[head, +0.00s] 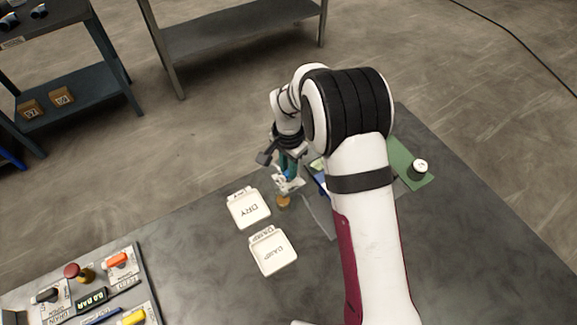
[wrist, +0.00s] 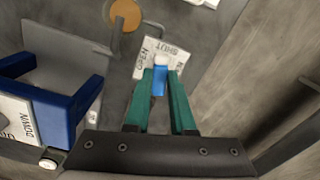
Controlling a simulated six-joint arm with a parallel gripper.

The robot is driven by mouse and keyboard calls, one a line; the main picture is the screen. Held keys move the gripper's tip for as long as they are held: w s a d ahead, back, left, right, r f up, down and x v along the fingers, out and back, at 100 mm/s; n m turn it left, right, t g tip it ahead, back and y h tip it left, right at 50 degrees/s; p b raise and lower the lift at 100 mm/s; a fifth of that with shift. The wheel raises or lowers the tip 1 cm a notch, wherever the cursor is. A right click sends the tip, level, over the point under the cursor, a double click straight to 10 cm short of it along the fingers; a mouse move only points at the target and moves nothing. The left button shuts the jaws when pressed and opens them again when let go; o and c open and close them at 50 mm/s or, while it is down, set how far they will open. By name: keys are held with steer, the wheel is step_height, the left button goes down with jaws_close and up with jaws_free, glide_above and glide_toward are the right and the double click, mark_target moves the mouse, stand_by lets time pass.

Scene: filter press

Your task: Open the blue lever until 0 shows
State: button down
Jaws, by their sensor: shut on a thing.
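The blue lever (wrist: 159,84) shows in the wrist view between my teal fingertips, with a pale round part at its far end. It stands at a white plate (wrist: 148,50) lettered OPEN and SHUT. My gripper (wrist: 160,80) is shut on the lever, its fingers on either side of it. In the head view my gripper (head: 289,182) is low over the table, beyond the white trays, and the lever there is too small to make out. Which word the lever points at is hard to tell. No clear 0 shows by the lever.
A blue frame (wrist: 85,100) with a DOWN label stands left in the wrist view, near an orange disc (wrist: 126,14). White trays marked DRY (head: 248,208) and DAMP (head: 272,252) lie left of my arm. A switch panel (head: 148,285) is lower left; a green mat (head: 404,158) is right.

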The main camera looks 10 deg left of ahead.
steer(key=n, duration=1.1)
steer(key=shift+n, duration=1.8)
steer(key=c, duration=0.8)
jaws_free()
steer(key=shift+o, duration=0.2)
steer(key=shift+r, duration=0.15)
